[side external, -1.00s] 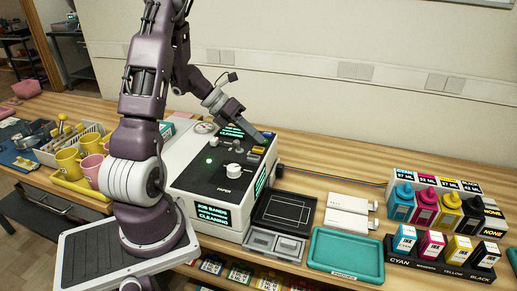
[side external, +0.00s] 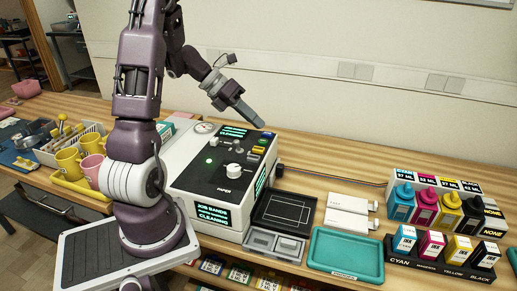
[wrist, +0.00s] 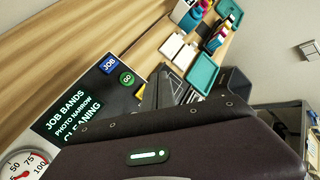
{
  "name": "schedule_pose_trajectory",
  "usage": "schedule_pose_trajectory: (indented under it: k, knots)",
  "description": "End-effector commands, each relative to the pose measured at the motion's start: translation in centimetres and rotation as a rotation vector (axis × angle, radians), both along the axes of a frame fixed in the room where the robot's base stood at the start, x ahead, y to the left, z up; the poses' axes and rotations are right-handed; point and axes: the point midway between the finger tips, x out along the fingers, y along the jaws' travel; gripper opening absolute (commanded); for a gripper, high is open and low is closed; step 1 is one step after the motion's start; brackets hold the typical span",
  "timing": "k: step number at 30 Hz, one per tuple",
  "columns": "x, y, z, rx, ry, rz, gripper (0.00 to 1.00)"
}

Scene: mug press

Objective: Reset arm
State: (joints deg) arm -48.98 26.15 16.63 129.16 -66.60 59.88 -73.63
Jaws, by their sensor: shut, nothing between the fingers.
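My gripper (side external: 257,121) is shut and empty. It hangs in the air above the back right of the white printer-like machine (side external: 215,225), clear of its buttons. In the wrist view the shut fingers (wrist: 160,92) show beside the machine's black panel. The machine's top has a knob labelled PAPER (side external: 234,171), a lit green light (side external: 209,161) and several coloured buttons (side external: 259,149). Its screens read JOB BANDS and CLEANING (side external: 212,215). A blue JOB button (wrist: 109,64) and a green GO button (wrist: 127,78) show in the wrist view.
Right of the machine are a black framed tray (side external: 282,214), white cards (side external: 348,203), a teal tray (side external: 345,255), ink bottles (side external: 425,206) and a cartridge rack (side external: 432,264). Yellow mugs (side external: 68,162) and a pink mug (side external: 92,166) stand at the left.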

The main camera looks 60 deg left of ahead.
Motion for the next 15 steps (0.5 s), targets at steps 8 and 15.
schedule_pose_trajectory:
  k: [8,15]
  knots:
    - [0.0,0.0,0.0,0.001,0.000,-0.002,0.00]
    - [-0.9,-12.2,6.0,0.396,-0.201,-0.723,0.00]
